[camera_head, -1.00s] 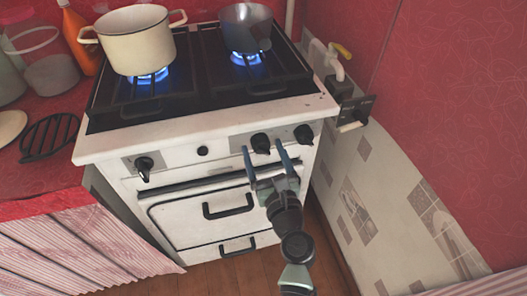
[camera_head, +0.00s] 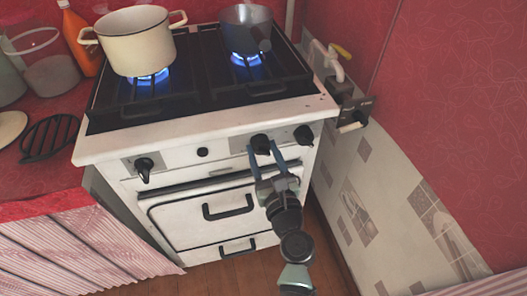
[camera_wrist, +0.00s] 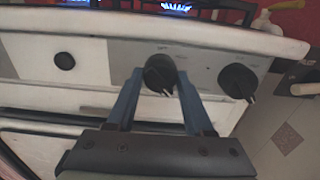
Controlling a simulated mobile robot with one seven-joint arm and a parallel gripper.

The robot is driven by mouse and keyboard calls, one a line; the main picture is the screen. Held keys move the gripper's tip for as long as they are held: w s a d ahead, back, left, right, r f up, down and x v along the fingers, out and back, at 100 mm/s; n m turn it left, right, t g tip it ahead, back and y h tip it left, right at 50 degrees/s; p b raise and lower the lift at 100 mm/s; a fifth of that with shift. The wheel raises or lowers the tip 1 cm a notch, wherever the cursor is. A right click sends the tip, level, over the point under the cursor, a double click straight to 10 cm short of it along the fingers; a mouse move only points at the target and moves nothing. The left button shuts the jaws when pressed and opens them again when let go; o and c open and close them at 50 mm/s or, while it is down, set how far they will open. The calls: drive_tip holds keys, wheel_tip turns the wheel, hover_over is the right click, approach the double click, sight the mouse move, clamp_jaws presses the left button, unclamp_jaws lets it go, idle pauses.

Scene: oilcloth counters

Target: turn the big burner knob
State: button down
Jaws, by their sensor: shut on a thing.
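A round black knob (camera_head: 261,142) is on the white front panel of the stove, right of centre. My gripper (camera_head: 262,149) has its two blue fingers on either side of this knob and is shut on it. The wrist view shows the same knob (camera_wrist: 159,72) between the fingertips of my gripper (camera_wrist: 160,77), its pointer tilted down to the right. A second black knob (camera_head: 304,134) sits just to the right; it also shows in the wrist view (camera_wrist: 237,81). Another knob (camera_head: 144,167) is at the panel's left end. The fingers hide the gripped knob's sides.
A cream pot (camera_head: 135,42) and a dark metal pot (camera_head: 245,28) stand on the stove top (camera_head: 210,105), with blue flames under both. The oven handle (camera_head: 228,207) is below the panel. A tap-like valve (camera_head: 335,62) is at the right wall.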

drive_tip(key=shift+n, duration=0.3)
drive_tip(key=n+b, duration=0.2)
drive_tip(key=n, duration=0.3)
drive_tip(key=shift+f+n, duration=0.1)
drive_tip(key=shift+n, duration=0.3)
drive_tip(key=n+b, duration=0.2)
drive_tip(key=n, duration=0.1)
drive_tip(key=shift+d+n, duration=0.1)
drive_tip(key=shift+n, duration=0.2)
drive_tip(key=n+b, duration=0.1)
drive_tip(key=n, duration=0.2)
drive_tip(key=shift+n+b, duration=0.3)
drive_tip(key=n+b, duration=0.3)
drive_tip(key=n, duration=0.3)
drive_tip(key=shift+b, duration=0.3)
drive_tip(key=n+b, duration=0.2)
drive_tip(key=n, duration=0.2)
drive_tip(key=shift+n, duration=0.3)
drive_tip(key=shift+r+n+b, duration=0.2)
drive_tip(key=shift+n+b, duration=0.65)
drive_tip(key=shift+n, duration=0.45)
